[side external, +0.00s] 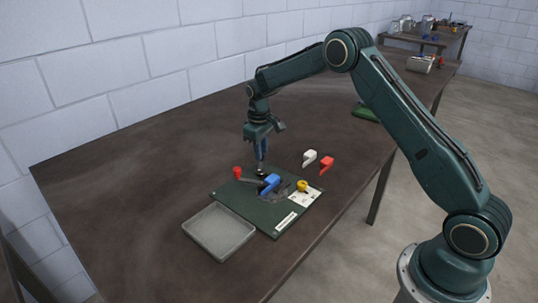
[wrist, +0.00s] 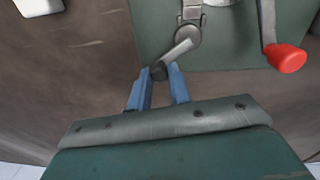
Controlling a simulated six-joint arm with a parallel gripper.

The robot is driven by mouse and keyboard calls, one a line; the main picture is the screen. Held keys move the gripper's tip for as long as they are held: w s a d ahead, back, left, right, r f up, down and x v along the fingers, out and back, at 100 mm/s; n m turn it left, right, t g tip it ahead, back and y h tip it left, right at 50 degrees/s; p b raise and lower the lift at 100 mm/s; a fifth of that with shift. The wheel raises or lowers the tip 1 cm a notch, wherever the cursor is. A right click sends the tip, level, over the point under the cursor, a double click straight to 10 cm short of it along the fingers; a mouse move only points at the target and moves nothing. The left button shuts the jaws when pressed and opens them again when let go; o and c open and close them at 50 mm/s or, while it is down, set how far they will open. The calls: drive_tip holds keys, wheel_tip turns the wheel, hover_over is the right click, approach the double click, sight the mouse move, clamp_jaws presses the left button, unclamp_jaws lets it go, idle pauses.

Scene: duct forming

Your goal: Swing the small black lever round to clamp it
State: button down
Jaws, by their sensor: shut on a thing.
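The small black lever shows in the wrist view as a metal arm (wrist: 180,50) running from a round pivot to a black tip (wrist: 158,72). My gripper (wrist: 160,76) has its two blue fingers around the black tip and is shut on it. In the side view my gripper (side external: 261,168) reaches straight down to the far edge of the green board (side external: 232,197). The lever is small there and mostly hidden by the fingers.
A red knob (side external: 237,172) on a grey arm stands close to my gripper; a blue handle (side external: 270,183) and a yellow knob (side external: 302,186) are also on the board. A grey tray (side external: 186,229) lies in front. White (side external: 309,157) and red (side external: 327,164) pieces lie to the right. The table's left is clear.

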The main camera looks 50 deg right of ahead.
drive_tip(key=m, duration=0.1)
drive_tip(key=s+m, duration=0.1)
drive_tip(key=m, duration=0.1)
drive_tip(key=shift+s+d+m, duration=0.25)
drive_tip(key=shift+d+m, duration=0.15)
drive_tip(key=shift+s+d+m, duration=0.1)
drive_tip(key=shift+s+m, duration=0.25)
drive_tip(key=shift+m, duration=0.5)
drive_tip(key=shift+s+m, duration=0.3)
drive_tip(key=shift+m, duration=0.55)
drive_tip(key=c, duration=1.3)
unclamp_jaws()
drive_tip(key=shift+r, duration=0.1)
wheel_tip(320, 180, up, 14)
drive_tip(key=shift+w+a+f, duration=0.15)
drive_tip(key=shift+a+f, duration=0.05)
drive_tip(key=shift+a, duration=0.15)
